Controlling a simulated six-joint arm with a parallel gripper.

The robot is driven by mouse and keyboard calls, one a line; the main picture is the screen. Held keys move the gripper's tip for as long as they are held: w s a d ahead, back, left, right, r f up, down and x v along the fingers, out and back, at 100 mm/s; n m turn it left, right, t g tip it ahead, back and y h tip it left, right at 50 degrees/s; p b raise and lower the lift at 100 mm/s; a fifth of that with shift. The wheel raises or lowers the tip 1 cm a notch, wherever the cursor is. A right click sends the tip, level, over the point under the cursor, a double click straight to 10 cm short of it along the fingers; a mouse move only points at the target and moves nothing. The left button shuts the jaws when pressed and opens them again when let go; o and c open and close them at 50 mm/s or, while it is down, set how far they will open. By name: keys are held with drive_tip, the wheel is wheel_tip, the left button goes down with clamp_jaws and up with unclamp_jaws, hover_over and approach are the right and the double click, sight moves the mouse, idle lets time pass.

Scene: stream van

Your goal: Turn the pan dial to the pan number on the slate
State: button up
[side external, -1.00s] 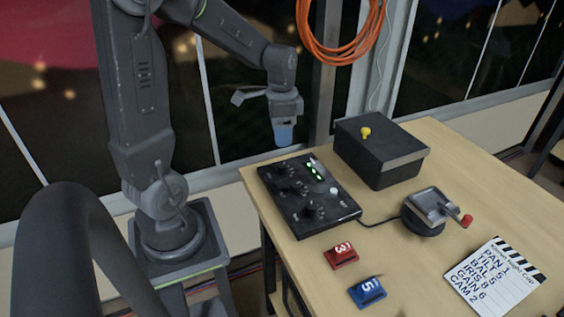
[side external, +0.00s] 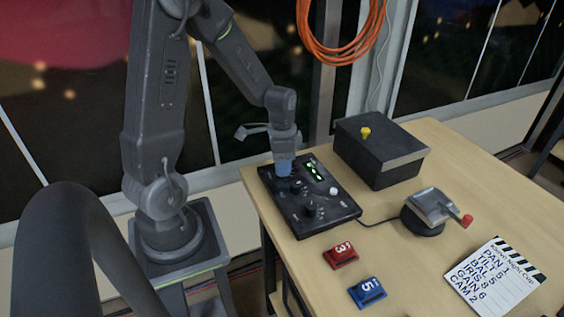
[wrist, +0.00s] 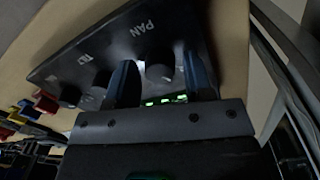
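The black control panel (side external: 335,210) lies on the wooden table. In the wrist view the pan dial (wrist: 158,58), a dark knob by the word PAN, shows between the two blue fingers. My gripper (side external: 284,172) points down over the panel's far left part and hides the dial in the side view. In the wrist view my gripper (wrist: 161,82) is open, with one finger on each side of the dial and small gaps visible. The dial's pointer cannot be made out. The slate (side external: 495,278) lies at the table's right front; its top line reads PAN, apparently 1.
Other knobs (side external: 313,208), a white button (side external: 333,191) and a green display (side external: 315,170) are on the panel. A black box (side external: 380,150) with a yellow knob stands behind. A red-knobbed lever unit (side external: 430,210) is at right; red (side external: 341,256) and blue (side external: 367,292) number blocks lie in front.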

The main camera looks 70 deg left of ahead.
drive_tip(key=c, duration=0.7)
drive_tip(key=shift+n, duration=3)
drive_tip(key=o, duration=0.9)
drive_tip(key=r, duration=1.4)
drive_tip(key=shift+s+a, duration=0.1)
drive_tip(key=shift+a, duration=0.25)
